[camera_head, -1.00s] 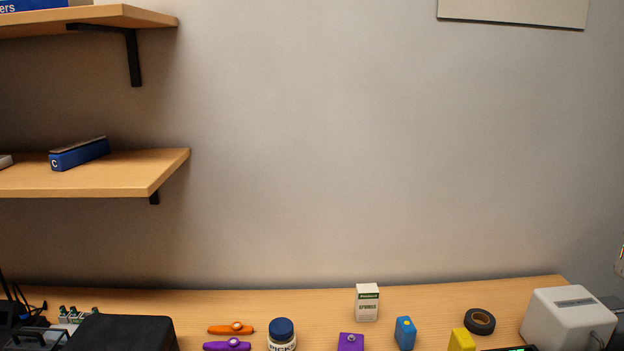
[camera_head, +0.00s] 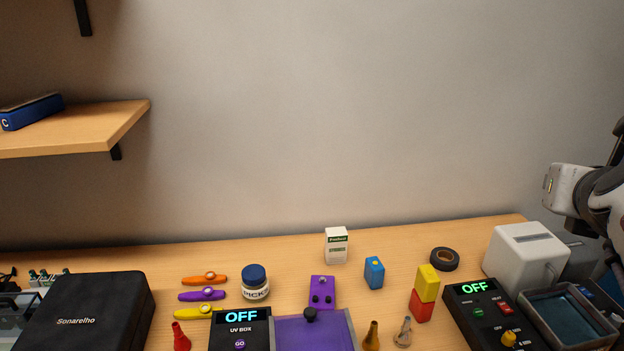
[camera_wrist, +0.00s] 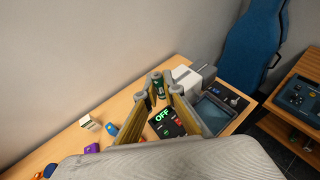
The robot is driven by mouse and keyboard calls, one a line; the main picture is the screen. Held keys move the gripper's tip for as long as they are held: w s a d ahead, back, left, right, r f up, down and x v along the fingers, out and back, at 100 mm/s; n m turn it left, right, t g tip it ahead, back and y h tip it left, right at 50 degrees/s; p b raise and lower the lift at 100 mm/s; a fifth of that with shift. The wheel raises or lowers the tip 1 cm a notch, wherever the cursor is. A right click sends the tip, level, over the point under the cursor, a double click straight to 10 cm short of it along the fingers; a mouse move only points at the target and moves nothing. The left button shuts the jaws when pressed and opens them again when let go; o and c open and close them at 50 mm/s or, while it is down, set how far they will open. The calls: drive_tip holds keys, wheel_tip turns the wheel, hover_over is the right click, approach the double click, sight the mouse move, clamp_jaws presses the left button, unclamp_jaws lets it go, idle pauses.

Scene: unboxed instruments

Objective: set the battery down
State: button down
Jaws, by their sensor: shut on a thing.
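The battery and the gripper appear above the desk, but the height of the gap under the battery cannot be told. In the head view only part of my arm shows at the right edge; the battery and fingertips are not seen there.
The wooden desk (camera_head: 295,250) holds a black box showing OFF (camera_head: 490,310), a grey tray (camera_head: 568,318), a white device (camera_head: 525,255), black tape (camera_head: 445,259) and stacked yellow and red blocks (camera_head: 425,290).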

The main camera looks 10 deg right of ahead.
drive_tip(key=w+a+f+n+t+y, duration=0.15)
drive_tip(key=w+a+n+y, duration=0.35)
drive_tip(key=a, duration=0.5)
drive_tip(key=w+a+f+n+y, duration=0.2)
drive_tip(key=w+a+f+y, duration=0.1)
drive_tip(key=w+a, duration=0.6)
drive_tip(key=w+d+f+n+y, duration=0.1)
drive_tip(key=w+d+f, duration=0.4)
drive_tip(key=f, duration=0.5)
drive_tip(key=w+d+f+n+y, duration=0.2)
drive_tip(key=w+d+f, duration=0.3)
drive_tip(key=w+f, duration=0.4)
drive_tip(key=shift+w+d+f, duration=0.15)
drive_tip(key=shift+d+f, duration=0.25)
drive_tip(key=shift+f, duration=0.85)
drive_tip(key=shift+f, duration=3.1)
drive_tip(key=shift+f, duration=1.9)
